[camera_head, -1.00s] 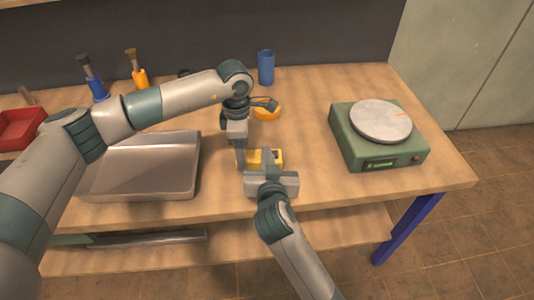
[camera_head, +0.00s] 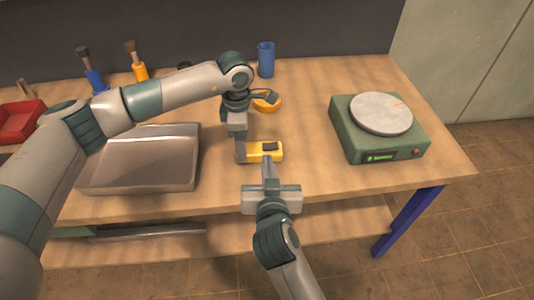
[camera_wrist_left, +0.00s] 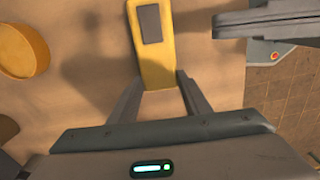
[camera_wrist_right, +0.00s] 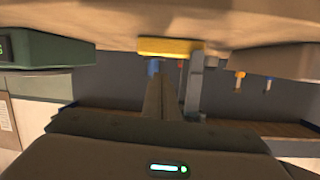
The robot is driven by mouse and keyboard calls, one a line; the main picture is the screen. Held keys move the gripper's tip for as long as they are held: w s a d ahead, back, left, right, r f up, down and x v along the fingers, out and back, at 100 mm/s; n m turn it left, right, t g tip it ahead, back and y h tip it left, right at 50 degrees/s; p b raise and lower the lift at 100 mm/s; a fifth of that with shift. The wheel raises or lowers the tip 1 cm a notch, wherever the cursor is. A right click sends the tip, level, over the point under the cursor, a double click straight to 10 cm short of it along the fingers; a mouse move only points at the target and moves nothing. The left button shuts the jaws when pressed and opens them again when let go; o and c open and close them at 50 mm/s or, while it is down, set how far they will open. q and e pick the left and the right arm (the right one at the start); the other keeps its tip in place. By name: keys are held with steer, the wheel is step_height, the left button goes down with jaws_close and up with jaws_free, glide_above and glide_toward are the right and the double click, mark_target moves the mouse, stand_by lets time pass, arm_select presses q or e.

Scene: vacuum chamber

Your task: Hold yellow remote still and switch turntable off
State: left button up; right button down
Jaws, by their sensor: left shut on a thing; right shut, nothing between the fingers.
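The yellow remote (camera_head: 257,153) lies on the table near its front edge, with a dark pad (camera_head: 270,146) on top. My left gripper (camera_head: 241,154) is shut on the remote's left end; its fingers sit on both sides of that end in the left wrist view (camera_wrist_left: 158,88). My right gripper (camera_head: 268,163) is shut and empty, with its fingertips just in front of the remote. In the right wrist view the remote (camera_wrist_right: 170,46) shows beyond those fingertips. The green turntable (camera_head: 382,143) stands at the right with a grey disc (camera_head: 381,113) and a lit green display (camera_head: 382,156).
A metal tray (camera_head: 143,178) is left of the remote. An orange round dish (camera_head: 268,103) and a blue cup (camera_head: 266,60) stand behind it. A red bin (camera_head: 20,122) is far left. The table (camera_head: 315,150) is bare between remote and turntable.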

steer(key=v, duration=0.5)
stand_by(0.3)
arm_select(q)
steer(key=o, duration=1.3)
steer(key=shift+r, duration=0.2)
arm_select(e)
steer(key=shift+w, duration=0.1)
arm_select(q)
step_height(320, 180, up, 12)
steer(key=shift+f, duration=0.15)
